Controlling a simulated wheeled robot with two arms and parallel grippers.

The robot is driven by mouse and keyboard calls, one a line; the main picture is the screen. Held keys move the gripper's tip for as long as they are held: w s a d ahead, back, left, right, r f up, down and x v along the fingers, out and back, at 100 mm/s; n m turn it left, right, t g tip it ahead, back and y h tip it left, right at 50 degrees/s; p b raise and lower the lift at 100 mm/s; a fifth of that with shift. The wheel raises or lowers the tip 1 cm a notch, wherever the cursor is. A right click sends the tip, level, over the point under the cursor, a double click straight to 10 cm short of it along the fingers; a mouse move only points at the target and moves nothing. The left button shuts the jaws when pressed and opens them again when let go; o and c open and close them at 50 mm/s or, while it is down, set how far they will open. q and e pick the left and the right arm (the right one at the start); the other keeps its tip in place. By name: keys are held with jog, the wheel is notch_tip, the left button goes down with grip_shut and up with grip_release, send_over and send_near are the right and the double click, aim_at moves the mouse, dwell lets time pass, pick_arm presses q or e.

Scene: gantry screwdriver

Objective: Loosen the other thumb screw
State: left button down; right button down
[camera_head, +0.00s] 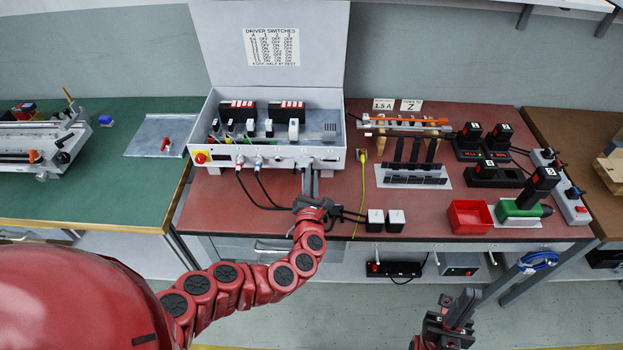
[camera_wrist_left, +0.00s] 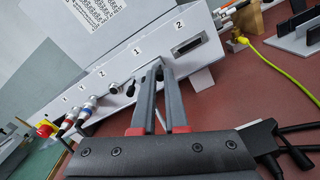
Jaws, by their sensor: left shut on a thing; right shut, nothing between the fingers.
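The white control box (camera_head: 225,155) stands open at the back of the red bench; its front panel also fills the left wrist view (camera_wrist_left: 207,46). My left gripper (camera_head: 311,178) reaches up to that panel. In the left wrist view its two long fingers (camera_wrist_left: 157,70) converge at the port labelled 1, shut on a thumb screw that they largely hide. Small dark parts (camera_wrist_left: 130,84) show beside the fingertips. The port labelled 2 (camera_wrist_left: 188,46) is uncovered, to the right. My right gripper (camera_head: 468,305) is shut and empty, low in front of the bench.
Two round cable plugs (camera_wrist_left: 83,112) sit in the panel left of the fingers. A yellow cable (camera_head: 362,190) hangs over the bench to the right.

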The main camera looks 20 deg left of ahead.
pick_arm(q)
jog(key=n+b, duration=0.1)
jog(key=n, duration=0.2)
jog(key=n+b, duration=0.2)
jog(key=n, duration=0.1)
jog(key=n+b, duration=0.2)
jog(key=shift+f+n, duration=0.3)
jog(key=shift+n, duration=0.1)
jog(key=shift+r+n+b, duration=0.2)
jog(key=shift+n+b, duration=0.3)
jog(key=shift+n, duration=0.4)
jog(key=n+b, duration=0.4)
jog(key=n, duration=0.1)
jog(key=n+b, duration=0.2)
jog(key=n, duration=0.1)
jog(key=shift+a+f, duration=0.15)
jog(key=shift+f, duration=0.15)
jog(key=shift+r+n, duration=0.25)
jog(key=shift+n, duration=0.35)
jog(key=shift+r, duration=0.15)
jog(key=c, duration=1.2)
grip_release()
jog(key=shift+o, duration=0.2)
